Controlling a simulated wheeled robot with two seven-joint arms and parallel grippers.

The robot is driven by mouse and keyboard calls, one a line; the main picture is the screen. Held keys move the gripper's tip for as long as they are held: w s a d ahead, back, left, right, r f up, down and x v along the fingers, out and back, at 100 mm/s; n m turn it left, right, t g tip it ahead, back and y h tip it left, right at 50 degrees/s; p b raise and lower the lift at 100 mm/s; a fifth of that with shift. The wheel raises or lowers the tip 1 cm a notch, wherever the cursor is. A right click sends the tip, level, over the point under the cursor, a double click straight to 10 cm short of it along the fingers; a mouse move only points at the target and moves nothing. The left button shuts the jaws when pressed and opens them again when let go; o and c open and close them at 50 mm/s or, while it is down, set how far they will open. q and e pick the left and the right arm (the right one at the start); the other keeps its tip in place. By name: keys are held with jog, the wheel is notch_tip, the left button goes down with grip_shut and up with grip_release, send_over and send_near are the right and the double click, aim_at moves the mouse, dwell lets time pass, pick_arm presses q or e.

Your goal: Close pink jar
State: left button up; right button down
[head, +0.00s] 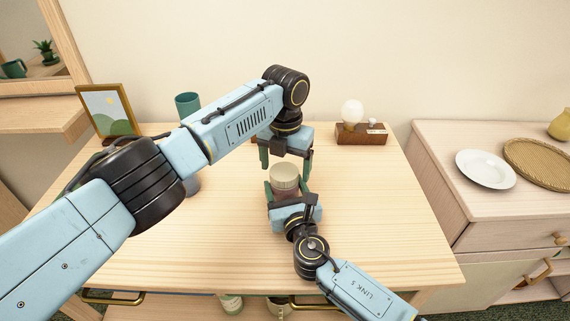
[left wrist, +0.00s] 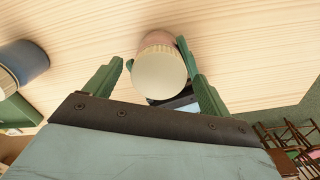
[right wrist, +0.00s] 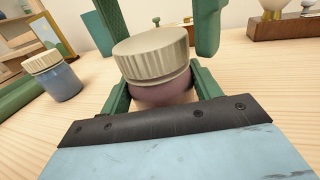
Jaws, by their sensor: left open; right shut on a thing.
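The pink jar (right wrist: 165,93) stands in the middle of the wooden table with a ribbed cream lid (right wrist: 152,55) on its mouth. The lid also shows in the head view (head: 285,175) and, from above, in the left wrist view (left wrist: 160,74). I cannot tell whether the lid is screwed tight. My right gripper (head: 285,190) is shut around the jar body from the front and hides part of it. My left gripper (head: 286,169) points down above the lid, open, with its green fingers on either side and apart from it.
A blue jar with a cream lid (right wrist: 62,80) stands to the left, mostly behind my left arm in the head view. A picture frame (head: 108,112), a teal cup (head: 187,104) and a wooden block with a bulb (head: 361,133) stand at the back. The table's right side is clear.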

pick_arm(q)
jog(key=shift+r, duration=2.3)
jog(key=shift+c, duration=0.4)
